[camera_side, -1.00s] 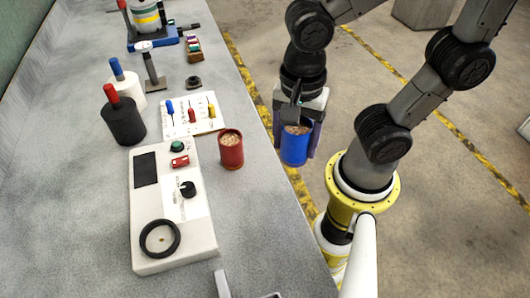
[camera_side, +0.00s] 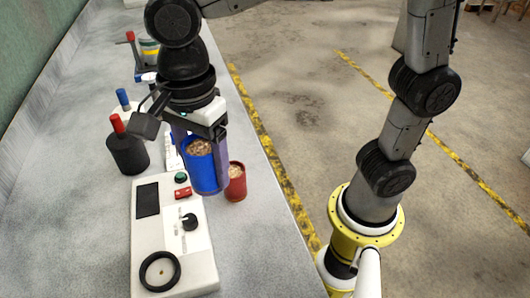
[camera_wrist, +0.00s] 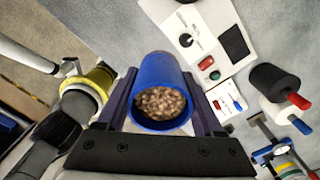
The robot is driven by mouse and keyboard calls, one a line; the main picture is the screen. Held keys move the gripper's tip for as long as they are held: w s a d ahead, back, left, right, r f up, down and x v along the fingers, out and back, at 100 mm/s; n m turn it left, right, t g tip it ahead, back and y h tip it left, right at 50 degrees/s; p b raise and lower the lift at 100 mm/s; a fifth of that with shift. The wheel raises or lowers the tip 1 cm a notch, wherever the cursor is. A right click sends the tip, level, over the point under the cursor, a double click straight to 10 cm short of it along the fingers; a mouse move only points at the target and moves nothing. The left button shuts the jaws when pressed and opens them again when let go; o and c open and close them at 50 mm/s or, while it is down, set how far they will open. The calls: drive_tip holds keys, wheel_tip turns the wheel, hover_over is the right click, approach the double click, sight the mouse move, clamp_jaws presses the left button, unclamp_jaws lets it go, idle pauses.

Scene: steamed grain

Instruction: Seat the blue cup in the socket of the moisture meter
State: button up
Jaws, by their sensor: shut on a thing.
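The blue cup (camera_side: 203,172), filled with brown grain, is held upright between the fingers of my gripper (camera_side: 205,165). In the wrist view the blue cup (camera_wrist: 158,80) sits between both fingers of my gripper (camera_wrist: 160,105), with the grain facing the camera. In the side view the cup is above the bench near the far right end of the moisture meter (camera_side: 205,262), apart from it. The meter is a white box with a black ring socket (camera_side: 160,272) at its near end. The socket is empty and lies nearer the side camera than the cup.
A red cup (camera_side: 236,183) of grain stands right beside the held cup in the side view. The meter carries a black knob (camera_side: 189,222), a green button (camera_side: 181,178) and a dark screen (camera_side: 148,200). A black jar (camera_side: 127,155) with a red handle stands left. The bench edge runs along the right.

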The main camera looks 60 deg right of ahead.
drive_tip(key=w+a+f, duration=0.3)
drive_tip(key=w+a, duration=0.2)
drive_tip(key=a, duration=0.3)
drive_tip(key=shift+n, duration=0.6)
drive_tip(key=shift+s+a+f, duration=0.1)
drive_tip(key=shift+a+f, duration=0.65)
drive_tip(key=shift+f, duration=0.85)
drive_tip(key=shift+s+a+f, duration=0.1)
drive_tip(key=shift+a+f, duration=0.7)
drive_tip(key=shift+f, duration=0.75)
drive_tip(key=shift+a+f, duration=0.75)
drive_tip(key=shift+f, duration=0.85)
drive_tip(key=shift+f, duration=1.3)
drive_tip(key=o, duration=1.4)
